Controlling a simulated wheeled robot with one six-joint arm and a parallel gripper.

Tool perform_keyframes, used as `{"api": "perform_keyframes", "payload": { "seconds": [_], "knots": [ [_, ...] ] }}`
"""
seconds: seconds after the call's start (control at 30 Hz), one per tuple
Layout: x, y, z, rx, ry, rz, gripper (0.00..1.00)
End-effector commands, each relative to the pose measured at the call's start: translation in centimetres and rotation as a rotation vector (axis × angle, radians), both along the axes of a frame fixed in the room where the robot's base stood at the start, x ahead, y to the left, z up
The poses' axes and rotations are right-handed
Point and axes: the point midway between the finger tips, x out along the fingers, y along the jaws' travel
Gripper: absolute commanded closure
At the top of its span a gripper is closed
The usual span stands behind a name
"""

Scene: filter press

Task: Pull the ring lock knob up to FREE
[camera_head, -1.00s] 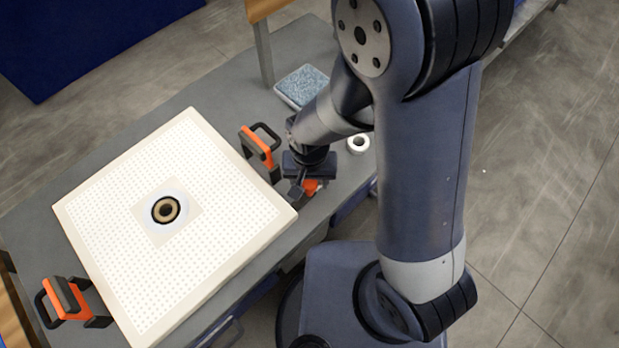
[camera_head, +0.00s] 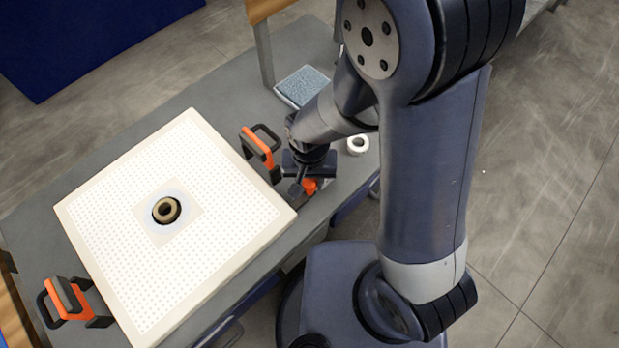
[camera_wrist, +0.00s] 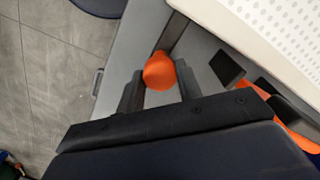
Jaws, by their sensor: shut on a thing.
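The orange ring lock knob (camera_head: 309,186) is by the front right edge of the white perforated plate (camera_head: 120,160), low at the bench edge. In the wrist view the knob (camera_wrist: 159,73) shows as a rounded orange head between my two dark fingers. My gripper (camera_head: 301,188) is shut on the knob from above; it also shows in the wrist view (camera_wrist: 160,84). The tan ring (camera_head: 166,209) in the plate's centre stands up out of its dark hole. No FREE marking is legible.
Orange and black handles stand at the plate's far right side (camera_head: 258,148) and near left corner (camera_head: 66,298). A white ring (camera_head: 357,145) and a tray with a blue-grey pad (camera_head: 302,86) lie on the grey bench (camera_head: 215,78) behind my gripper.

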Motion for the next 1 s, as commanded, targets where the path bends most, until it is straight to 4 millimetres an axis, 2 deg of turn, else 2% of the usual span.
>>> {"api": "perform_keyframes", "payload": {
  "seconds": [0.03,0.1,0.33,0.37,0.6,0.87,1.0],
  "knots": [
    [0.08,0.07,1.12,0.002,-0.003,0.000,1.00],
    [0.06,0.05,1.54,0.002,-0.002,0.000,1.00],
    [0.10,0.07,1.44,0.002,-0.003,0.000,1.00],
    [0.10,0.08,1.45,0.002,-0.003,0.000,0.65],
    [0.06,0.05,1.38,0.001,-0.002,0.000,0.45],
    [0.04,0.02,1.39,0.001,-0.001,0.000,0.44],
    [0.09,0.07,2.12,0.002,-0.003,0.000,0.44]
  ]
}}
